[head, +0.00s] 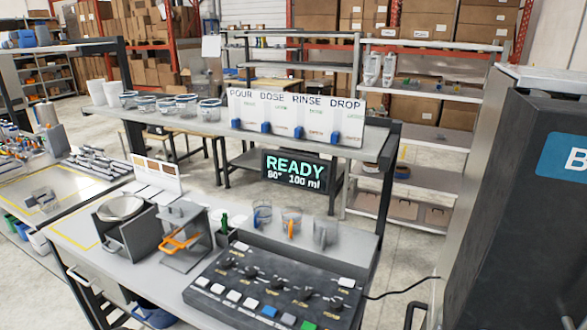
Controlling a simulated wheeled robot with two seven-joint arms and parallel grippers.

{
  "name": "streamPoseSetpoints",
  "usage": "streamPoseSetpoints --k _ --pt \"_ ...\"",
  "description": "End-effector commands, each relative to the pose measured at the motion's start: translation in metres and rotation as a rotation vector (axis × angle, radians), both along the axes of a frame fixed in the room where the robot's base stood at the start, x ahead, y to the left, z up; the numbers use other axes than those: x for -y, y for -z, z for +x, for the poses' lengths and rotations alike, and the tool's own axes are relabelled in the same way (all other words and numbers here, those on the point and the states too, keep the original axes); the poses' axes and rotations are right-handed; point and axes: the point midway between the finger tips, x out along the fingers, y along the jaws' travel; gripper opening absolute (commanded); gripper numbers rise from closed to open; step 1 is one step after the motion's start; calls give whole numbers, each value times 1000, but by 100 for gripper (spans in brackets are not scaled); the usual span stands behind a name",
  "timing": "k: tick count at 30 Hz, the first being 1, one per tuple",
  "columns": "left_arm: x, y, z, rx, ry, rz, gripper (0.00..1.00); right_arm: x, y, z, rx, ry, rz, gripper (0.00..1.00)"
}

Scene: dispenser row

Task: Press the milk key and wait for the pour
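A dark control panel (262,278) lies on the bench at the lower middle. A row of keys runs along its front: several white keys (233,296), a blue key (269,311) and a green key (308,325). Several black knobs (269,283) sit behind them. I cannot read any key label, so I cannot tell which key is milk. A display (298,169) behind the bench reads READY, 80°, 100 ml. Three clear vessels (291,217) stand behind the panel; I cannot tell whether they hold liquid. Neither of my grippers is in view.
Left of the panel stand a stand with an orange handle (181,243) and a grey box with a round metal pan (121,208). A shelf above holds POUR, DOSE, RINSE and DROP cards (295,116) and lidded jars (179,105). A tall dark cabinet (512,215) blocks the right side.

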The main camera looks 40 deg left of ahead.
Motion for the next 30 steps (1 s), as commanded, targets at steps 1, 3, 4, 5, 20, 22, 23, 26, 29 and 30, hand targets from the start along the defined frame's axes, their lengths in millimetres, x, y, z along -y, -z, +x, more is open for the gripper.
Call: streamPoseSetpoints --k 1,3,4,5,20,22,23,26,29,30 --pt "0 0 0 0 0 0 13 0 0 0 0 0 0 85" --pt "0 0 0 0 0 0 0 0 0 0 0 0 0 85" --pt "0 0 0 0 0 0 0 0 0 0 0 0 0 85" --pt "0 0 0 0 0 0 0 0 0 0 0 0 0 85" --pt "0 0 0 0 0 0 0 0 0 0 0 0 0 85" --pt "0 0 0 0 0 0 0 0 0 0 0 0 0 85" --pt "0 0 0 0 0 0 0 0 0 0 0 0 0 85" --pt "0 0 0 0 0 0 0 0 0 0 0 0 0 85" --pt "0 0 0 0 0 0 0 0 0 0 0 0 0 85" --pt "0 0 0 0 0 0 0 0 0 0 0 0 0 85"
